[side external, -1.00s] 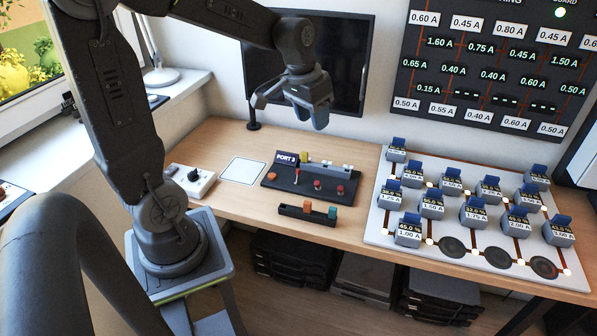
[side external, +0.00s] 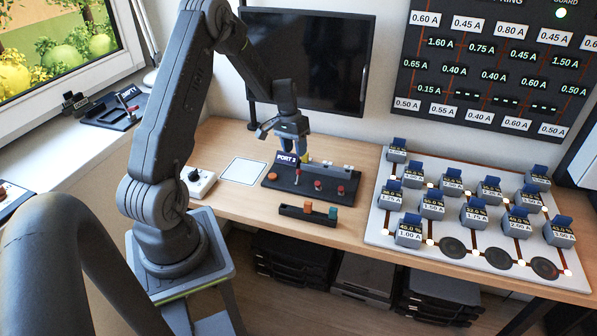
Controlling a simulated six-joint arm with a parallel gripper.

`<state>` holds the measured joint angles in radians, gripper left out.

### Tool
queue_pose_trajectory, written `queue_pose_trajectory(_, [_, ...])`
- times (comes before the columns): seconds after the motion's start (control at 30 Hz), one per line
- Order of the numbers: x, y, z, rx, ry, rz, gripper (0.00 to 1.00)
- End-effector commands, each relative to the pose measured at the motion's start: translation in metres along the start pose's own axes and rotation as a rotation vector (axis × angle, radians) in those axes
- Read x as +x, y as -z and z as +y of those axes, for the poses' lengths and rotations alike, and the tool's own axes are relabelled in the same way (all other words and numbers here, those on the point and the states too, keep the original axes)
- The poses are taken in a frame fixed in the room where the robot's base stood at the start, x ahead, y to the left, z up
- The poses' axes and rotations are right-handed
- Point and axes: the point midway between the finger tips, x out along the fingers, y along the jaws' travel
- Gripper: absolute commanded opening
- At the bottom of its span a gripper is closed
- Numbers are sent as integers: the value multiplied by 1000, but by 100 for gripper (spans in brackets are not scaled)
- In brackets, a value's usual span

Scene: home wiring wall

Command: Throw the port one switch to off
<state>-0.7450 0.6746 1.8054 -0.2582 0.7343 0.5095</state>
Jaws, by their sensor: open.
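A dark switch panel (side external: 333,193) lies on the wooden desk. Its label plate (side external: 286,158) reads "PORT" and a digit too small to be sure of. I cannot tell which switch is port one or what position the lever is in. My gripper (side external: 293,150) is open and empty, pointing down just above the back left of the panel near the lever. Contact with the lever cannot be made out.
A narrow dark tray (side external: 292,212) with orange and teal blocks lies in front. A white board (side external: 380,230) with several blue-topped meters stands right. A white knob box (side external: 205,187) and a white pad (side external: 243,171) are left. A monitor (side external: 320,50) is behind. Another lever panel (side external: 107,114) is on the sill.

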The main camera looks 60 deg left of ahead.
Motion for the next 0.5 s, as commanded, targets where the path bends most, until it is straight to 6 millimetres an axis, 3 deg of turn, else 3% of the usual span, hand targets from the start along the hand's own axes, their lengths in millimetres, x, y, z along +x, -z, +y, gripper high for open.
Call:
queue_pose_trajectory(0.2, [47,-1,0,0,-1,-5,43])
queue_pose_trajectory(0.5, [82,0,0,0,1,-1,43])
